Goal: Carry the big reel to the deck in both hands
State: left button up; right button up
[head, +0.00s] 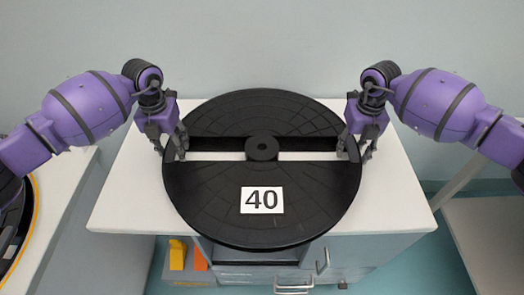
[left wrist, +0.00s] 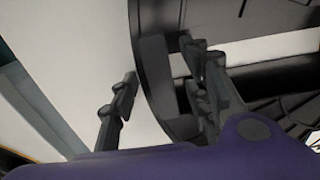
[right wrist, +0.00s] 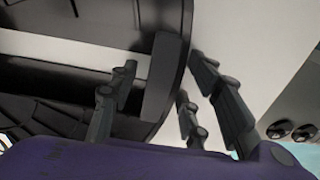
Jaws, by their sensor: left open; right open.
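The big reel (head: 262,220) is a black disc with a label "40", a centre hub and a slot-like opening across its middle. It lies flat on a white-topped cabinet (head: 120,205). My left gripper (head: 169,149) is open at its left rim. In the left wrist view the rim (left wrist: 155,75) lies between the spread fingers (left wrist: 160,90). My right gripper (head: 356,149) is open at the right rim. In the right wrist view the rim (right wrist: 163,80) lies between its fingers (right wrist: 162,88). Whether any finger touches the reel, I cannot tell. I cannot identify the deck for certain.
A black round thing with a yellow edge (head: 33,215) shows partly on a pale surface at the far left. Another pale surface (head: 490,235) stands at the lower right. Orange and yellow items (head: 178,255) sit below the cabinet top. A wall is behind.

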pick_arm(q)
grip_shut()
pick_arm(e)
grip_shut()
pick_arm(q)
jog(key=shift+w+r, duration=0.1)
pick_arm(e)
jog(key=shift+w+r, duration=0.1)
